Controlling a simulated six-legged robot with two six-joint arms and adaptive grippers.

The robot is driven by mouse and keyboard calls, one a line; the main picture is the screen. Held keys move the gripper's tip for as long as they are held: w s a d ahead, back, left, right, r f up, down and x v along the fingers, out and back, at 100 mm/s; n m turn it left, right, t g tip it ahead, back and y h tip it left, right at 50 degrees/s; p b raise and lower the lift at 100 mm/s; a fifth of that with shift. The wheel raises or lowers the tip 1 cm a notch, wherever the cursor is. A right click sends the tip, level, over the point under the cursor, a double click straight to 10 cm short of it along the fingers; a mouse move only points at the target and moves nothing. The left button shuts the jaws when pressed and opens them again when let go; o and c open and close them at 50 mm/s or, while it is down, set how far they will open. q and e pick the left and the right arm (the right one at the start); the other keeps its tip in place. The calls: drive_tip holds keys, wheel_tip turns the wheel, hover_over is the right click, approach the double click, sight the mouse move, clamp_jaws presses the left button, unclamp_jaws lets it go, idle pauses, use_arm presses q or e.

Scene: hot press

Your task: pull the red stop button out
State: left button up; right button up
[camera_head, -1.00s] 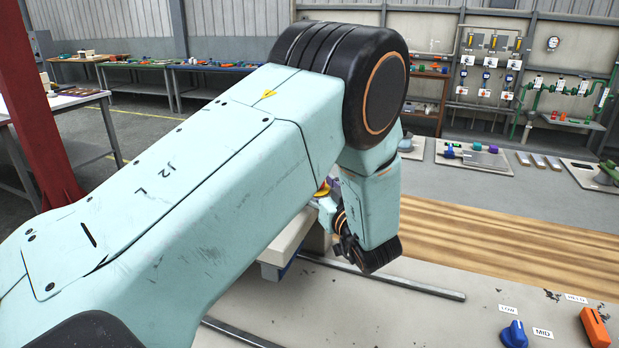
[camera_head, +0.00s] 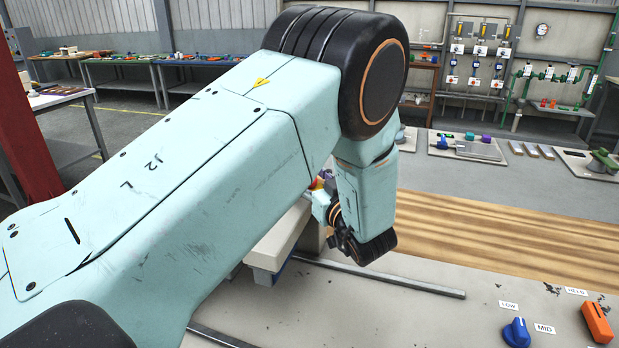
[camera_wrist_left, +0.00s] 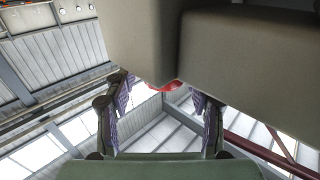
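The red stop button (camera_wrist_left: 168,86) shows in the left wrist view as a small red patch under the corner of a beige housing (camera_wrist_left: 125,35), which hides part of it. My left gripper (camera_wrist_left: 160,88) has its two purple-padded fingers apart, one on each side of the red patch. I cannot tell whether either finger touches it. In the head view a small red and yellow patch (camera_head: 319,184) shows beside my left wrist, probably the button; my left arm covers most of that area and the gripper fingers. My right gripper is in neither view.
A grey panel carries a blue knob (camera_head: 516,333) and an orange switch (camera_head: 596,322) at the lower right. A metal rail (camera_head: 400,281) runs along it. A beige block (camera_head: 277,243) lies partly behind my left arm. Workbenches (camera_head: 120,62) stand far back.

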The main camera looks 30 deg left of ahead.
use_arm(q)
drive_tip(key=shift+s+a, duration=0.3)
drive_tip(key=shift+a, duration=0.05)
drive_tip(key=c, duration=0.3)
drive_tip(key=shift+w, duration=0.1)
drive_tip(key=shift+c, duration=0.7)
drive_tip(key=shift+w+d+f, duration=0.15)
drive_tip(key=shift+w, duration=0.05)
drive_tip(key=c, duration=0.3)
drive_tip(key=shift+s, duration=0.2)
clamp_jaws()
